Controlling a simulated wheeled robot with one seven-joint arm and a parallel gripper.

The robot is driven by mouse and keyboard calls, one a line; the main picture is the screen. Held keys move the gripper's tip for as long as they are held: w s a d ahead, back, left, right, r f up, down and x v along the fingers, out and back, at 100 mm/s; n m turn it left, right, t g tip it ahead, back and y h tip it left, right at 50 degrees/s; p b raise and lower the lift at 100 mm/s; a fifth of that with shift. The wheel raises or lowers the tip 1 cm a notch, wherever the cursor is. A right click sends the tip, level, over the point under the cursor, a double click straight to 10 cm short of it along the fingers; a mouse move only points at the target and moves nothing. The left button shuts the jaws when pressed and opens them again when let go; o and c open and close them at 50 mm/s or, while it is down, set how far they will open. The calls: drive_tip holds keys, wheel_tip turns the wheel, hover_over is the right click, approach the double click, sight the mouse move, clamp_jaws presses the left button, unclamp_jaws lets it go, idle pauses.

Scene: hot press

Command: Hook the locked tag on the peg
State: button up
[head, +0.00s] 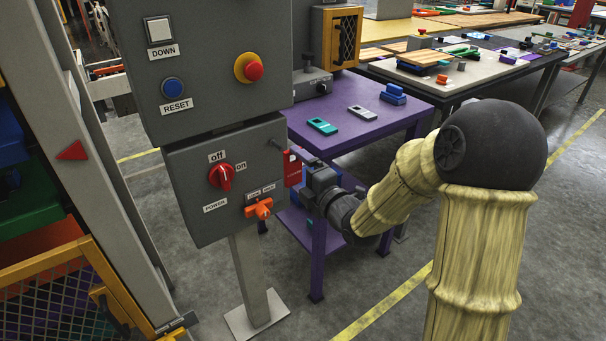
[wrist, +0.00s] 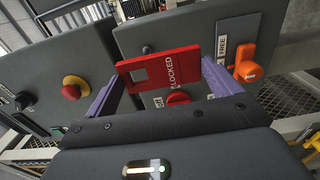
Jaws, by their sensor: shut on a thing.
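The red locked tag (wrist: 185,70), with a rectangular slot at one end, is held by its edges between the two purple fingers of my gripper (wrist: 160,80). In the head view the tag (head: 292,168) is at the right edge of the lower grey power box, with my gripper (head: 303,178) to its right. The short dark peg (head: 277,144) sticks out of the box's upper right corner. In the wrist view the peg (wrist: 147,49) shows just beyond the tag's edge, near the slot end. The tag looks apart from the peg.
The power box (head: 190,170) carries a red rotary switch (head: 222,177) and an orange handle (head: 259,209). Above it is a panel with a red emergency button (head: 249,68). A purple table (head: 365,138) stands behind, with a teal tag (head: 322,126) and a grey tag (head: 362,112).

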drive_tip(key=shift+f+p+x, duration=0.2)
drive_tip(key=shift+p+x, duration=0.95)
drive_tip(key=shift+x, duration=1.7)
drive_tip(key=shift+w+a+f+b, duration=0.15)
drive_tip(key=shift+f+b, duration=0.05)
drive_tip(key=shift+b, duration=0.1)
drive_tip(key=shift+w+a+f+b, duration=0.1)
drive_tip(key=shift+w+a+b, duration=0.1)
drive_tip(key=shift+w+b, duration=0.15)
drive_tip(key=shift+b, duration=0.3)
drive_tip(key=shift+w, duration=0.1)
drive_tip(key=o, duration=0.7)
